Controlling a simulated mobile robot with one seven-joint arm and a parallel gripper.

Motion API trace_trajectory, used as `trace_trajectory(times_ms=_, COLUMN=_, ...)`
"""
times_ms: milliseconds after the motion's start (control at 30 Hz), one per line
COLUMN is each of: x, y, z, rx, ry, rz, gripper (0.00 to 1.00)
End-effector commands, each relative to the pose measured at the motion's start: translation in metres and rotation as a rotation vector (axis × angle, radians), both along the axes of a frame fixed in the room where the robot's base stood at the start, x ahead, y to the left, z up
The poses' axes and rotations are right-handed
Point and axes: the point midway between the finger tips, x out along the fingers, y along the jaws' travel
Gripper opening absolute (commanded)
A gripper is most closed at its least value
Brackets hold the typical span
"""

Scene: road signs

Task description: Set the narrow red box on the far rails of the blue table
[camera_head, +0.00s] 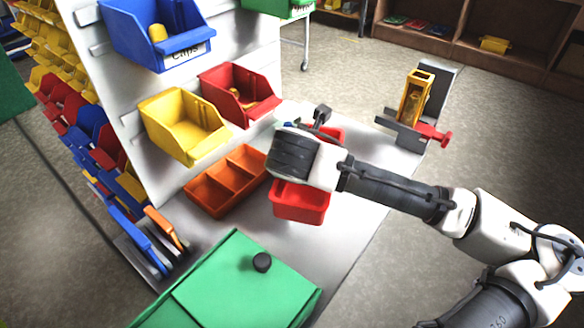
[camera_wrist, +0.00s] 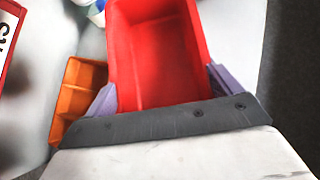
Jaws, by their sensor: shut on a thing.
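The narrow red box (camera_head: 299,204) is at the grey-white worktop, partly hidden under my wrist in the head view. In the wrist view the open-topped red box (camera_wrist: 160,60) sits between the two lavender fingers of my gripper (camera_wrist: 162,92), one on each side wall. The gripper is shut on it. In the head view the fingers are hidden by the wrist, and I cannot tell whether the box touches the worktop. No blue table with rails can be made out.
An orange divided tray (camera_head: 227,183) lies left of the box, close by. A panel with blue (camera_head: 155,35), yellow (camera_head: 185,125) and red (camera_head: 238,93) bins stands behind it. A green lidded box (camera_head: 235,285) is in front. A grey vise (camera_head: 408,128) stands at the right edge.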

Motion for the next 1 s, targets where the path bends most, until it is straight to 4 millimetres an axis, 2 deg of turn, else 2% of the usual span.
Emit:
trace_trajectory(times_ms=100, x=0.015, y=0.023, z=0.003, rx=-0.002, ry=-0.001, rz=0.003, gripper=0.66)
trace_trajectory(times_ms=233, x=0.028, y=0.043, z=0.002, rx=-0.001, ry=0.000, rz=0.001, gripper=0.66)
trace_trajectory(times_ms=300, x=0.026, y=0.038, z=-0.015, rx=0.000, ry=0.002, rz=-0.004, gripper=0.66)
trace_trajectory(times_ms=533, x=0.026, y=0.038, z=-0.036, rx=0.000, ry=0.001, rz=-0.003, gripper=0.66)
trace_trajectory(times_ms=700, x=0.026, y=0.038, z=-0.061, rx=0.000, ry=0.002, rz=-0.002, gripper=0.66)
trace_trajectory(times_ms=1000, x=0.028, y=0.042, z=-0.070, rx=0.001, ry=0.001, rz=-0.001, gripper=0.66)
